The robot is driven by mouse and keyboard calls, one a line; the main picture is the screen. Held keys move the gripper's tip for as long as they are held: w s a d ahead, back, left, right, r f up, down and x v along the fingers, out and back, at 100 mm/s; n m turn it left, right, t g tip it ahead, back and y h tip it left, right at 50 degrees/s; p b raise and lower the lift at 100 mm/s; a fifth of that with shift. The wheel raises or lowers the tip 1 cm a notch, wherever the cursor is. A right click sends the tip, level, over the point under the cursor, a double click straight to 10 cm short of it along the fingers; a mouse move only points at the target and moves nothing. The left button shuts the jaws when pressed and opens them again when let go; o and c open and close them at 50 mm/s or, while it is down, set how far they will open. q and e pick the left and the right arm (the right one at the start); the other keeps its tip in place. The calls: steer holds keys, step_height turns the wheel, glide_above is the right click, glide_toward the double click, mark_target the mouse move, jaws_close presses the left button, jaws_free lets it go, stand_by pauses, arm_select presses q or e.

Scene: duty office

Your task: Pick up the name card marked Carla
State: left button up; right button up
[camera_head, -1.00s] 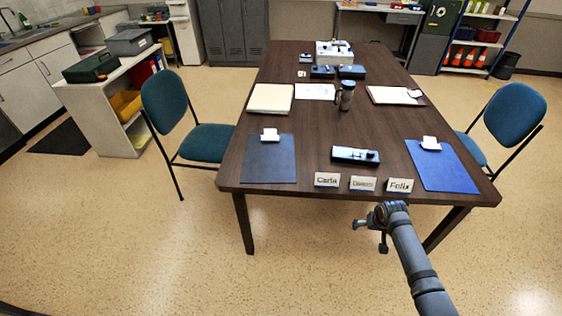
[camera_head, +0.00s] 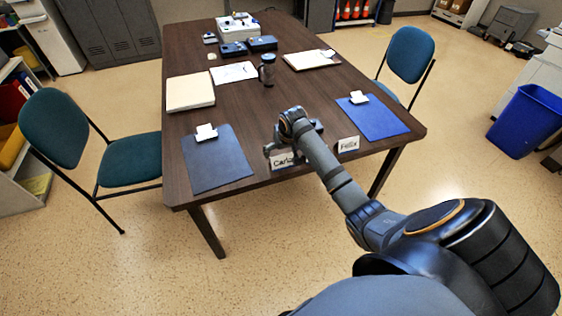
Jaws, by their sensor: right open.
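The name card marked Carla (camera_head: 283,161) stands upright near the front edge of the wooden table, its top and right side partly covered by my right gripper. My right gripper (camera_head: 274,149) is open, right at the card, with one finger just left of its top; I cannot tell whether it touches. The Felix name card (camera_head: 348,144) stands to the right of my arm. The middle name card is hidden behind my arm. My left gripper is not in view.
On the table (camera_head: 235,100) are a dark clipboard (camera_head: 217,162), a blue clipboard (camera_head: 372,118), a folder stack (camera_head: 190,91) and a travel mug (camera_head: 267,70). The dark box behind the cards is mostly hidden by my arm. Teal chairs (camera_head: 60,127) stand at both sides.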

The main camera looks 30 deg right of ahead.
mark_target(282, 156)
steer(key=x, duration=0.5)
steer(key=shift+s+d+f, duration=0.1)
steer(key=shift+d+f, duration=0.05)
steer(key=shift+c, duration=0.3)
steer(key=shift+s, duration=0.1)
steer(key=c, duration=0.5)
step_height(282, 156, up, 3)
steer(key=shift+r, duration=0.1)
steer(key=s+r, duration=0.3)
steer(key=s, duration=0.1)
steer(key=s+r, duration=0.3)
steer(key=s, duration=0.2)
steer(key=s+a+r, duration=0.1)
steer(key=s+r, duration=0.3)
steer(key=s, duration=0.1)
steer(key=shift+a+p, duration=0.1)
steer(key=shift+p, duration=0.2)
